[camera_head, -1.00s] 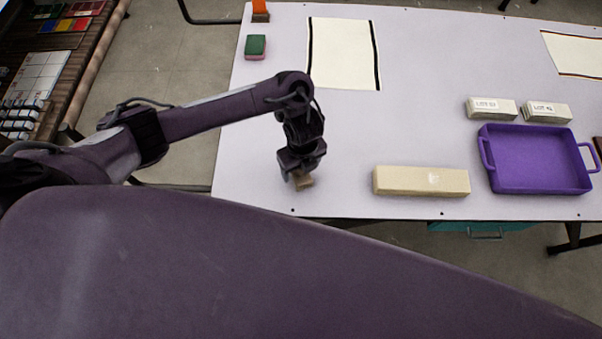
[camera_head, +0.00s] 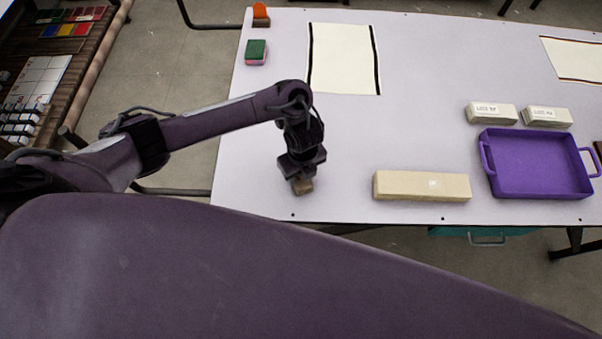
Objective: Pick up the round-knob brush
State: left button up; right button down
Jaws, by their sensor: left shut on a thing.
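My left gripper (camera_head: 301,176) is low over the front left part of the table, pointing down. It is shut on a small tan-brown block-like thing, the brush (camera_head: 303,187), whose lower part shows below the fingers. Its knob is hidden by the gripper, so its shape cannot be seen. I cannot tell whether the brush touches the table. Another thing with an orange top and a brown base (camera_head: 261,20) stands at the far left corner. My right gripper is not in view.
The pale table (camera_head: 330,125) is clear around the gripper. A long cream block (camera_head: 420,186), a purple tray (camera_head: 540,165) and two labelled blocks (camera_head: 492,114) are to the right. A green-and-pink sponge (camera_head: 257,50) and a black-striped sheet (camera_head: 345,60) lie farther back.

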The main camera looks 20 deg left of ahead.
pick_arm(q)
jog(key=shift+w+r+p, duration=0.1)
jog(key=shift+r+p, duration=0.2)
jog(key=shift+r, duration=0.35)
notch_tip(320, 180, up, 11)
jog(key=p, duration=0.6)
jog(key=shift+w+f, duration=0.1)
jog(key=shift+f, duration=0.05)
notch_tip(320, 180, up, 8)
jog(key=p, duration=0.2)
jog(key=shift+s, duration=0.2)
jog(key=o, duration=0.4)
jog(key=shift+c, duration=1)
